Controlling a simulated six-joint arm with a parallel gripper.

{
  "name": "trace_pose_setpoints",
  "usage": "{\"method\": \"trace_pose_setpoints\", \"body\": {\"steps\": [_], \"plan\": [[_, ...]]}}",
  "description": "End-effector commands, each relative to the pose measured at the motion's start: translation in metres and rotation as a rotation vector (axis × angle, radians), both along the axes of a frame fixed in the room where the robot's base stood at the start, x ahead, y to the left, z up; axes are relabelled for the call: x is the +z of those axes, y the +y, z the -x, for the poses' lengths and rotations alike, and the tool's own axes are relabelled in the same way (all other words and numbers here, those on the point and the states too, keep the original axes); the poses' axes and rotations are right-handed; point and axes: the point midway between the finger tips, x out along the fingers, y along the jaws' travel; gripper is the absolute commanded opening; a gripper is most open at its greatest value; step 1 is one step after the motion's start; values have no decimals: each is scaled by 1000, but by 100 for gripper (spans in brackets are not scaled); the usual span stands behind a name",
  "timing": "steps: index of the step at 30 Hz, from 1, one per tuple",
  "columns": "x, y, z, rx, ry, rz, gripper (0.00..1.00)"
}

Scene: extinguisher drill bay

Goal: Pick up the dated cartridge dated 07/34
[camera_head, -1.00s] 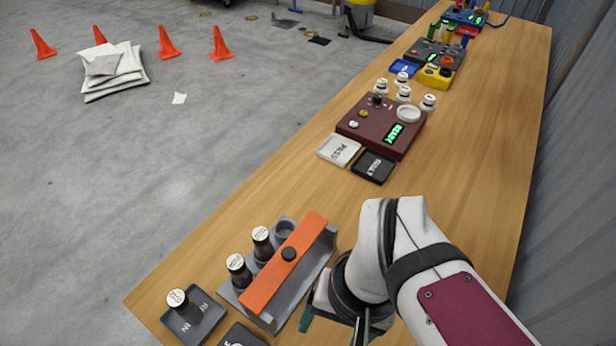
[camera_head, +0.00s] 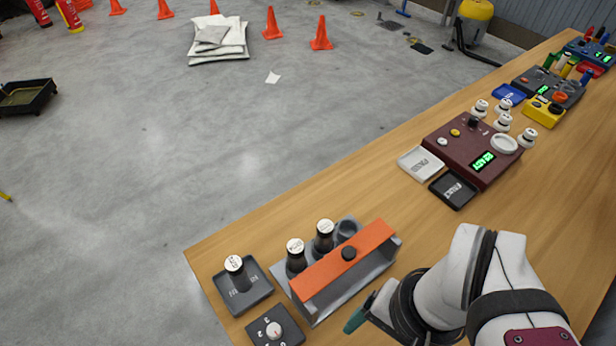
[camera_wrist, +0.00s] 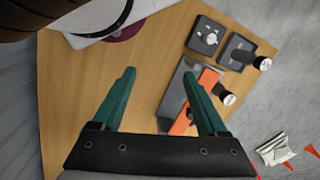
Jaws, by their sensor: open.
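Three dark cylinders with white printed caps stand in the head view. One cartridge (camera_head: 235,270) is upright in a dark tray (camera_head: 262,291). The cap dates are too small to read, so I cannot tell which is 07/34. My gripper (camera_wrist: 160,73) is open and empty in the wrist view, its teal fingers apart over the wood. The right finger overlaps the orange bar in that picture. In the head view its teal finger shows in front of the rack.
A dark box with a white knob (camera_head: 273,330) stands in front of the tray. An empty round socket (camera_head: 347,230) is at the rack's far end. A maroon READY device (camera_head: 455,140) with white and black trays sits farther along the bench. Bare wood lies between.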

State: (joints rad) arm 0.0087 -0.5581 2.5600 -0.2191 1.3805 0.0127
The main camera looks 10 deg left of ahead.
Motion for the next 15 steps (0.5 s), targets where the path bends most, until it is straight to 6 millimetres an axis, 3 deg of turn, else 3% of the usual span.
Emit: {"method": "trace_pose_setpoints", "body": {"steps": [15], "plan": [[-1,3,-2,9,-6,-8,79]]}}
